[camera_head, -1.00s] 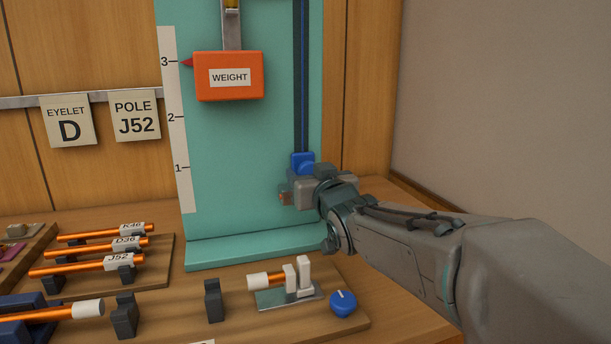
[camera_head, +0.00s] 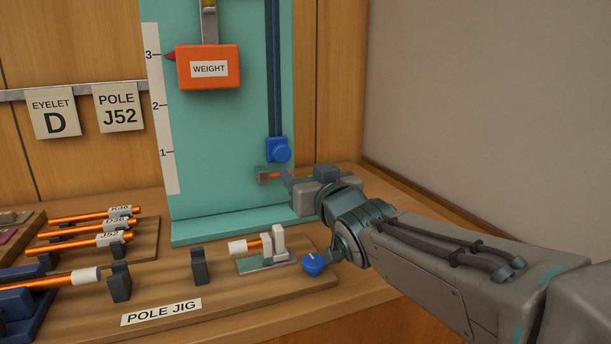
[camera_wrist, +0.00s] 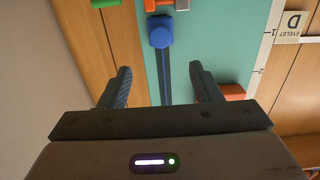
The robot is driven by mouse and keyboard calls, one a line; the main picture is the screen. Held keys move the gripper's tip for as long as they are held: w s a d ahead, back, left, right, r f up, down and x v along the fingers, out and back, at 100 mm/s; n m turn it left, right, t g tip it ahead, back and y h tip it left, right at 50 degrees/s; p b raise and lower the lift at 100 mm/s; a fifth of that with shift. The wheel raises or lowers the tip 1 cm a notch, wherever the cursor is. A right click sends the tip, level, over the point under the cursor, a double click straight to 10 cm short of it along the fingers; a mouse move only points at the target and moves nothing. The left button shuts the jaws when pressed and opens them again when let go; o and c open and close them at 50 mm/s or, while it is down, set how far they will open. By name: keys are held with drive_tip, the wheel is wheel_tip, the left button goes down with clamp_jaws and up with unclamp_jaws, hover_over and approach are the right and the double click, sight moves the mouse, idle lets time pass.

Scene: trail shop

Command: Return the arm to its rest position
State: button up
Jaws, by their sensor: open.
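The gripper looks clear of the block. My arm reaches in from the lower right.
An orange weight (camera_head: 208,68) hangs before the board, its red pointer near 3 on the scale (camera_head: 160,120). The pole jig (camera_head: 215,285) has a clamp and a blue knob (camera_head: 313,264) close below my wrist. Labelled orange poles (camera_head: 90,228) lie at left. A plain wall is at right.

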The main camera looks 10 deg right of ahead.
drive_tip(key=shift+a, duration=0.1)
drive_tip(key=s+d+f+m+g+h+p, duration=0.1)
drive_tip(key=s+d+f+g+h+p, duration=0.1)
drive_tip(key=s+g+p, duration=0.5)
drive_tip(key=s+d+f+m+g+h+p, duration=0.1)
drive_tip(key=s+d+f+g+p, duration=0.2)
drive_tip(key=s+g+p, duration=0.4)
drive_tip(key=s+p, duration=0.6)
drive_tip(key=s, duration=0.2)
drive_tip(key=shift+f+m+g+h+p, duration=0.2)
drive_tip(key=shift+m+g+h+p, duration=0.1)
drive_tip(key=shift+g+h+p, duration=0.1)
